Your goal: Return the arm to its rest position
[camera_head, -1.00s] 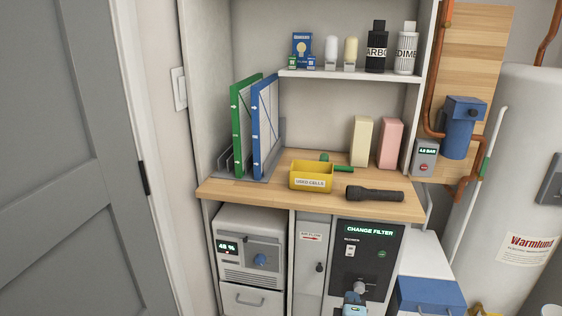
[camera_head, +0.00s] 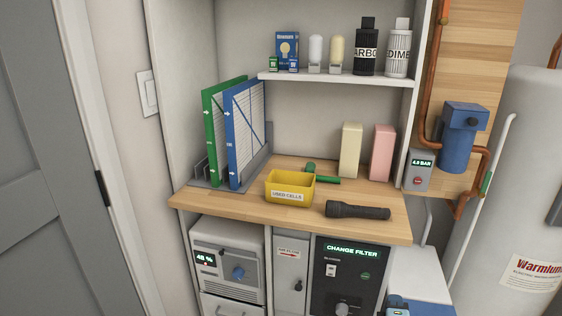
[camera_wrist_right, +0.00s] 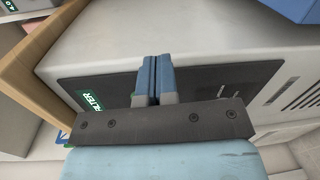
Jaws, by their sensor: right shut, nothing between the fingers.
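My right gripper (camera_head: 397,306) just shows at the bottom edge of the head view, blue-grey, right of the black CHANGE FILTER panel (camera_head: 350,270). In the right wrist view its two blue fingers (camera_wrist_right: 153,80) are pressed together with nothing between them. The panel (camera_wrist_right: 105,88) shows behind the fingers there, apart from them as far as I can tell. Most of the right arm is out of the head view. My left gripper is in neither view.
A wooden counter (camera_head: 230,203) holds a yellow used-cells bin (camera_head: 290,188), a black flashlight (camera_head: 357,210), and green and blue filters (camera_head: 245,130) in a rack. A white tank (camera_head: 510,190) stands at right. A grey door (camera_head: 45,180) is at left.

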